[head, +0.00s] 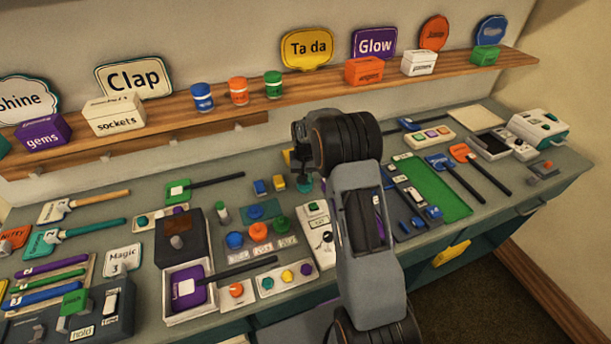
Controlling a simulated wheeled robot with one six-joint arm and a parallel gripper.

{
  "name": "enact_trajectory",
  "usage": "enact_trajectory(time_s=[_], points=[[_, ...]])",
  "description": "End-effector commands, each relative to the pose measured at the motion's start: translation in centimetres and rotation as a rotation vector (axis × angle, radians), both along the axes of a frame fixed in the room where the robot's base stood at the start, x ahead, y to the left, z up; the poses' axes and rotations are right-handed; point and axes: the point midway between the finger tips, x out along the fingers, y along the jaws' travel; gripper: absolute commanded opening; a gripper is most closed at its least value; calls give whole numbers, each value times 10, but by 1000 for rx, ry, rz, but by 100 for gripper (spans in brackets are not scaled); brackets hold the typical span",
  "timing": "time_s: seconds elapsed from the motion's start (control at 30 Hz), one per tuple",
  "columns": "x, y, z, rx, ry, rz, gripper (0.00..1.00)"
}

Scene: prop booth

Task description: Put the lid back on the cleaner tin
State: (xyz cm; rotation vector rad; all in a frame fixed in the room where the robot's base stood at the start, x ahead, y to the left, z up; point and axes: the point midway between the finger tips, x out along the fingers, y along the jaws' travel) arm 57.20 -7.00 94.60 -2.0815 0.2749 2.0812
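My gripper (303,158) hangs over the back middle of the bench, seen partly from behind my arm; its fingers are small and dark, and I cannot tell whether they are open or shut. Three small round tins, blue (202,97), orange (238,91) and green (273,85), stand upright on the wall shelf, left of my gripper. Round blue (235,240), orange (259,232) and green (282,225) pieces sit on the bench below my gripper, beside small labels. No label reading cleaner is legible, so I cannot tell which thing is the tin or its lid.
The wooden shelf (185,118) runs along the wall with boxes and word signs. The bench is crowded: a white tray (205,310) holding a purple paddle, a dark box (180,254), a green mat (433,190). My arm hides part of the bench's middle.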

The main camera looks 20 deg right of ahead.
Motion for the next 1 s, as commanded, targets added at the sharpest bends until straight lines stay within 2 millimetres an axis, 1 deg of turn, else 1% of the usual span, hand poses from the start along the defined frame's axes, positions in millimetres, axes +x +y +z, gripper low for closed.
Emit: enact_trajectory(time_s=[0.97,1.0], points=[[0,0,0,0,0,0,0],[0,0,0,0,0,0,18]])
